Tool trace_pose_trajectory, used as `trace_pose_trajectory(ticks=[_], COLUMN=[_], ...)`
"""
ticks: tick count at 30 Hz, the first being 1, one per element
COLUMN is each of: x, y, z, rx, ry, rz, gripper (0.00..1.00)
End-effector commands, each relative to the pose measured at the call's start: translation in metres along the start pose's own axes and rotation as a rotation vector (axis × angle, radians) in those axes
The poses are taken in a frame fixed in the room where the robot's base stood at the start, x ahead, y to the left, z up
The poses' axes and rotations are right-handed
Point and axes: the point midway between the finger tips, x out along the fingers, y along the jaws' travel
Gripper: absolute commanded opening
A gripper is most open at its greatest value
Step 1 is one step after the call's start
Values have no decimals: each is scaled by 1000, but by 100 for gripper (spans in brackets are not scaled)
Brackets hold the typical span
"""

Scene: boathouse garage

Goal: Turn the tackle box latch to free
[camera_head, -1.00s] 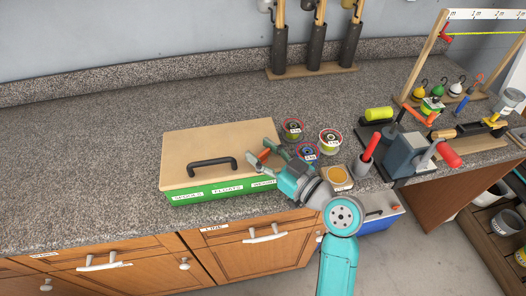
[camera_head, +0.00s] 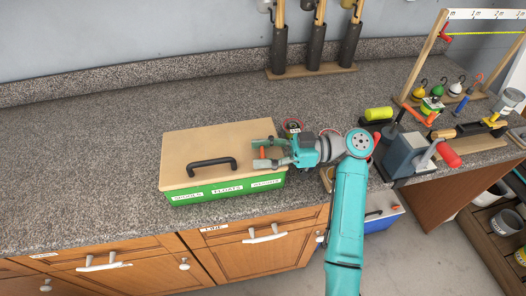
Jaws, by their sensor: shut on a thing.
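The tackle box (camera_head: 190,153) stands on the counter. It has a tan lid, a dark arched handle (camera_head: 211,166) and a green front with white labels. The small orange-red latch (camera_head: 262,153) is on the right part of the lid. My gripper (camera_head: 264,153) comes in from the right, low over the lid, with one finger on each side of the latch, and is shut on it. The fingers partly cover the latch, so its exact angle is hard to tell.
A vise-like grey block with a red-knobbed lever (camera_head: 403,153) stands to the right. One spool (camera_head: 292,128) shows behind my gripper. Rod holders (camera_head: 314,45) stand at the back wall. The counter left of the box (camera_head: 90,160) is clear.

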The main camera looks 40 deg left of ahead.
Motion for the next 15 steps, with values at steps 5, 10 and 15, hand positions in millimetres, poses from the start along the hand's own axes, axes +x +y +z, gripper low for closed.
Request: trace_pose_trajectory(ticks=[5,10,15], x=[1,1,1], y=[0,0,-1], z=[2,2,2], rx=[4,5,4], ry=[-2,-1,-1], rz=[-76,-114,-127], gripper=[14,14,14])
